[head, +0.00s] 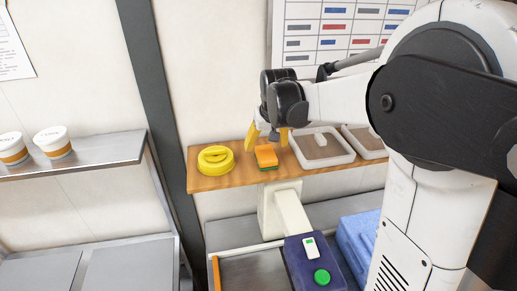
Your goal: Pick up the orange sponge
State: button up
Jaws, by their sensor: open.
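The orange sponge (266,155) lies on the wooden shelf, with a thin green layer along its lower edge. My gripper (268,137) hangs just above it and points down. Its two yellow fingers are spread, one at the upper left of the sponge and one at its upper right. The fingers look empty. Whether the fingertips reach down beside the sponge or stop above it I cannot tell.
A yellow round container (215,169) stands left of the sponge on the wooden shelf (232,181). White cups (52,141) stand on a metal shelf at far left.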

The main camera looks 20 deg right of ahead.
aim_at(266, 153)
jog(key=x, duration=0.4)
jog(key=d+x, duration=0.1)
jog(key=x, duration=0.2)
jog(key=shift+p, duration=0.4)
jog(key=shift+a, duration=0.1)
jog(key=shift+f+b, duration=0.25)
jog(key=shift+b, duration=0.1)
jog(key=c, duration=1.1)
